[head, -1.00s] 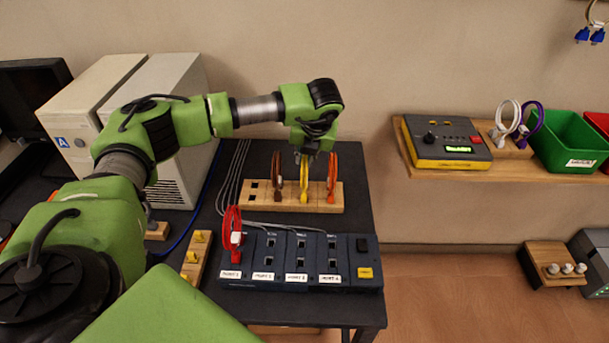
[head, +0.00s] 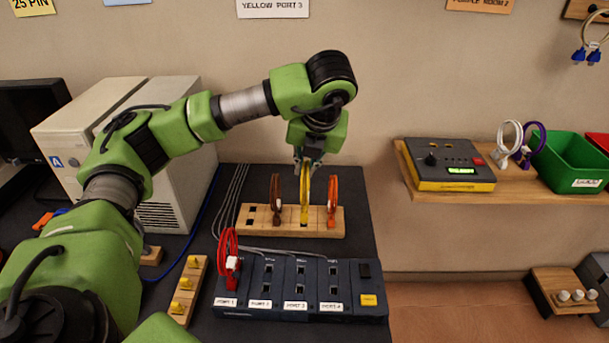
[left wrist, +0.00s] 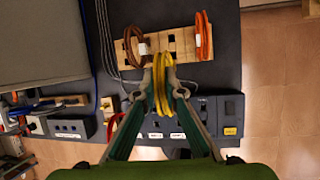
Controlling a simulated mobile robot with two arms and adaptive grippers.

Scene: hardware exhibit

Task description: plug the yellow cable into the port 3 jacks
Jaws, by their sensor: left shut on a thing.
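The yellow cable (head: 304,203) is a looped cord held upright by my left gripper (head: 308,162) at its top, over the wooden holder block (head: 257,228). It also shows between the fingertips in the left wrist view (left wrist: 160,88). Its lower end overlaps the block, and I cannot tell whether it is clear of the block's holes. The dark blue panel stands nearer to me; its port 3 module (head: 300,278) has two dark, empty-looking jacks above a PORT 3 label (head: 295,306). My right gripper is not in view.
A brown cable (head: 276,195) and an orange cable (head: 333,200) stand in the block on either side. A red cable (head: 228,250) is at port 1. Grey leads run behind the panel. A wall sign (head: 272,8) reads YELLOW PORT 3.

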